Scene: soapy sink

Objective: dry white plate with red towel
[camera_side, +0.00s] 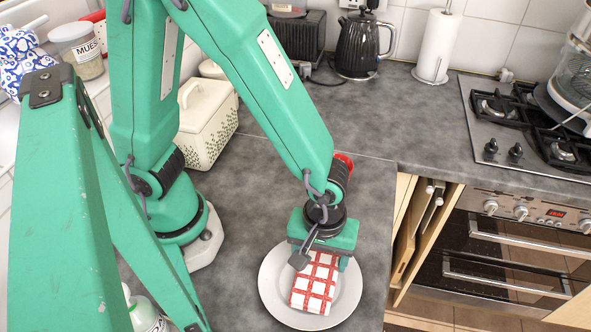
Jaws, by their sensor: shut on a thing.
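The white plate (350,293) lies on the grey countertop near its front edge, at the lower middle of the side view. A folded red and white checked towel (314,288) is over the middle of the plate and appears to rest on it. My gripper (322,252) points down above the plate and is shut on the upper end of the towel. The gripper covers the far part of the plate's rim. The fingertips are partly hidden by the gripper body and the towel.
A cream lidded box (205,122) stands behind my arm's base. A black kettle (360,45), a paper towel roll (437,45) and a gas hob (530,125) are at the back. An oven (510,255) and an open cabinet (420,225) lie right of the counter edge.

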